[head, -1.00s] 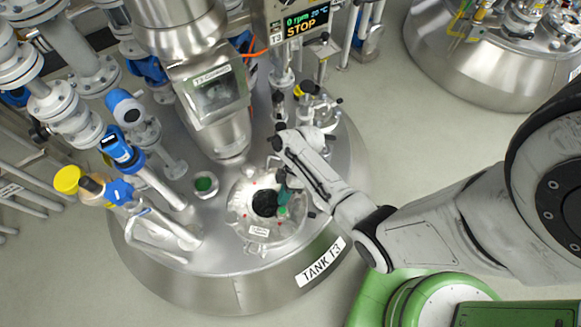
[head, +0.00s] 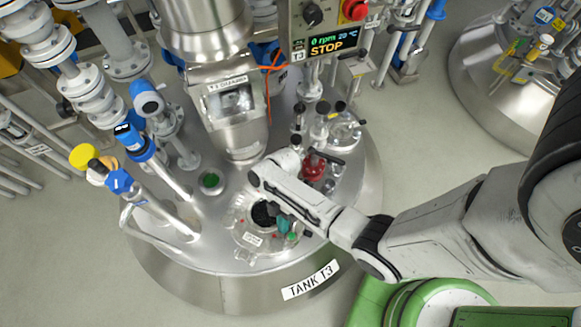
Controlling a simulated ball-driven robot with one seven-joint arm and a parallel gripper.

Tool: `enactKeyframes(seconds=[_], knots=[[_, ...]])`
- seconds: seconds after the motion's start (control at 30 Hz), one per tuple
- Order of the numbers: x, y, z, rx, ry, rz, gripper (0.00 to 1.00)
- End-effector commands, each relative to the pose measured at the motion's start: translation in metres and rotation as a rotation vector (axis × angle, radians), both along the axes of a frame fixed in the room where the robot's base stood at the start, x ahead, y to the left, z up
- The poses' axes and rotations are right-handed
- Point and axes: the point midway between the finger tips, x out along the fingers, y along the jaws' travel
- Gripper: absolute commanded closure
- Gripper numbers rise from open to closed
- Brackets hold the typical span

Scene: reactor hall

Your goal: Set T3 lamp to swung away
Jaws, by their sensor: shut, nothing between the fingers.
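Tank T3 (head: 205,262) is a steel vessel marked "TANK T3" in the head view. On its lid, near the front, is a round glass fitting (head: 240,226) with a dark round centre. A teal part (head: 287,223) and a small green part stand at its right side. I cannot tell for certain which of these parts is the lamp, or its position. My white wrist crosses just above the fitting's upper right side and hides part of it.
A red fitting (head: 315,166) and another glass port (head: 343,131) lie beyond my wrist. A steel column (head: 235,125) rises behind, beside a control box (head: 325,45) reading "0 rpm 20 °C STOP". Blue-headed instruments (head: 131,140) crowd the left.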

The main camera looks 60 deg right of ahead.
Motion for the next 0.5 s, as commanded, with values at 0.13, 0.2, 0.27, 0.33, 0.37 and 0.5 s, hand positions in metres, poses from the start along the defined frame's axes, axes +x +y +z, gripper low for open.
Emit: enactKeyframes(seconds=[0.13,0.2,0.27,0.33,0.37,0.5], knots=[[-0.006,0.002,0.000,-0.001,0.003,0.142,1.00],[-0.009,0.003,0.000,0.000,0.002,0.209,1.00],[-0.012,0.003,0.000,-0.001,0.002,0.265,1.00],[-0.015,0.004,0.000,0.000,0.004,0.332,1.00],[-0.016,0.004,0.000,0.000,0.003,0.361,1.00],[-0.022,0.003,0.001,0.001,0.002,0.494,1.00]])
